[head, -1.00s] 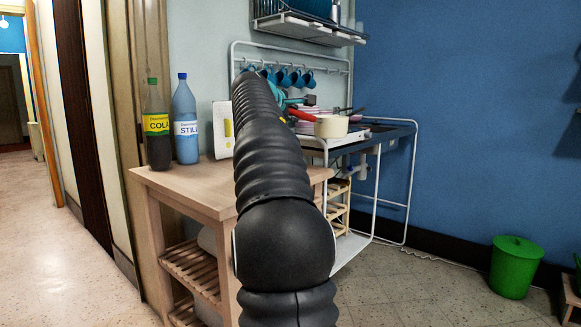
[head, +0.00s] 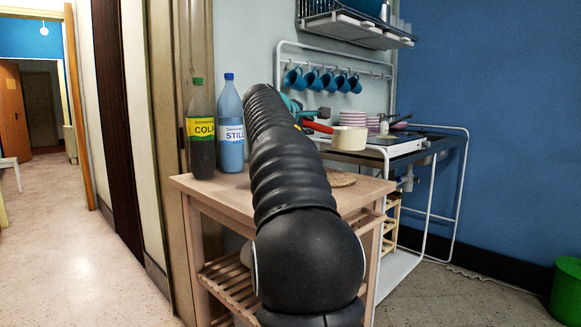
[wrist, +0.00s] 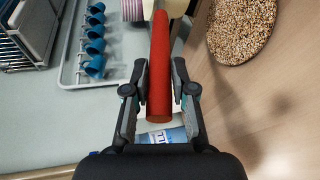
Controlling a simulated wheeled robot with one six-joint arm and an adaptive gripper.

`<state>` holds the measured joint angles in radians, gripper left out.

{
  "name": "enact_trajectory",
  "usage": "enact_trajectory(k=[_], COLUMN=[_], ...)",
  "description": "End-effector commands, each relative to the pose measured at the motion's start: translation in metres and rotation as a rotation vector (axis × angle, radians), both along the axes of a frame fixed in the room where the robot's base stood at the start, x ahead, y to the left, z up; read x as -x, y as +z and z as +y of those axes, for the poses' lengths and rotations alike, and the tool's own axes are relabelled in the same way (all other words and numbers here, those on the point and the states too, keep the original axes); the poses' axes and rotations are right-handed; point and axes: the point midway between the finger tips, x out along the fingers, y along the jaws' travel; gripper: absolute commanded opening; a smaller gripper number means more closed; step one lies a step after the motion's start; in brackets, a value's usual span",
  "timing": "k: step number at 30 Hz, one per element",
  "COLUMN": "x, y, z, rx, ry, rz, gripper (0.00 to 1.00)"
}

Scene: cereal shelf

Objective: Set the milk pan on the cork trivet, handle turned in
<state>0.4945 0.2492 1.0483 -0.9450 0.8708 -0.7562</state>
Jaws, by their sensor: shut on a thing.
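The milk pan (head: 349,138) is cream with a red handle (head: 318,127). My gripper (wrist: 160,85) is shut on the red handle, one finger on each side in the wrist view, and the pan's body (wrist: 170,7) is cut off at the top edge. In the head view the pan is raised above the wooden trolley, its handle pointing left toward my gripper. The round cork trivet (head: 340,179) lies on the trolley top, partly hidden by my arm. The trivet (wrist: 240,28) is right of the handle in the wrist view.
A cola bottle (head: 202,132) and a blue water bottle (head: 230,125) stand at the back left of the trolley (head: 375,191). Blue mugs (head: 328,80) hang on a rail behind. A sink unit with pink plates (head: 353,119) stands to the right.

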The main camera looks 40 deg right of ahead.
Motion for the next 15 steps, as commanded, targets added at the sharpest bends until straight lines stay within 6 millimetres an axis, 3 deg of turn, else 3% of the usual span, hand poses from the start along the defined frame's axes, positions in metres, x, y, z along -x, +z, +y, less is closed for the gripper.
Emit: enact_trajectory(k=[9, 15], x=[-0.013, -0.016], y=[-0.035, -0.043], z=[0.056, 0.070], rx=[0.002, 0.002], ry=[0.003, -0.002], rz=[-0.001, 0.000], gripper=[0.00, 0.00])
